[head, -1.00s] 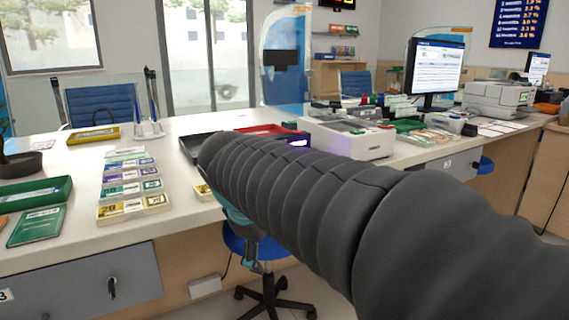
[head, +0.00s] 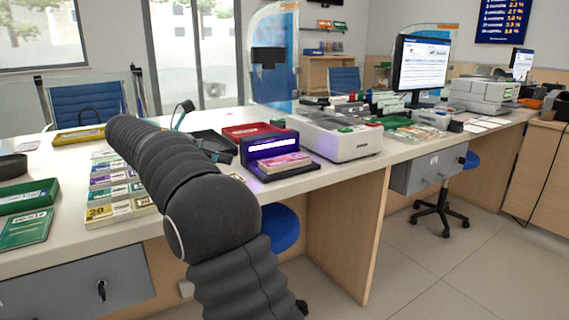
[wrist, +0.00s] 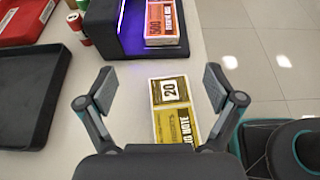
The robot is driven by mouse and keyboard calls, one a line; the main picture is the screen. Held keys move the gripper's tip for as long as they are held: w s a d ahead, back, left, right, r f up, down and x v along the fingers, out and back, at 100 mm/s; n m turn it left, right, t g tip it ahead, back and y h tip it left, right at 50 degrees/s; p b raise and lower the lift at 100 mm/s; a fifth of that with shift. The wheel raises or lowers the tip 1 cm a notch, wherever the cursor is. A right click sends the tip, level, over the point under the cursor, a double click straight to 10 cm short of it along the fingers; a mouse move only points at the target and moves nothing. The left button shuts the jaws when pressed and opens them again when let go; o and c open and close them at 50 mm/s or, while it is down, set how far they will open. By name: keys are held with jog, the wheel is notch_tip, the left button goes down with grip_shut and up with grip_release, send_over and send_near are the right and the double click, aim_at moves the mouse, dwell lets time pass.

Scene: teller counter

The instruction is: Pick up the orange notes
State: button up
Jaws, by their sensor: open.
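The orange notes (wrist: 165,20), a banded stack marked 500, lie in the purple-lit slot of a dark note machine at the top of the wrist view. In the head view they show as a pinkish-orange stack (head: 284,163) at the machine's front. My gripper (wrist: 160,90) is open and empty, its two fingers spread wide. It is apart from the orange notes, on the near side of them. A yellow stack marked 20 (wrist: 172,110) lies below and between the fingers; its lower end is hidden by my gripper.
The dark machine (head: 262,146) stands beside a white counting machine (head: 345,142). A black tray (wrist: 28,95) and a red tray (wrist: 25,18) lie left of the gripper. Several banded note stacks (head: 118,190) are at the counter's left. The counter edge and floor are to the right in the wrist view.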

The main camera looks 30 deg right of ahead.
jog(key=b, duration=0.1)
send_near(267, 164)
jog(key=x, duration=0.4)
jog(key=shift+w+d, duration=0.1)
jog(key=shift+w, duration=0.15)
jog(key=shift+b+x, duration=0.45)
jog(key=shift+x, duration=2.1)
jog(key=shift+s+f, duration=0.15)
jog(key=c, duration=1.4)
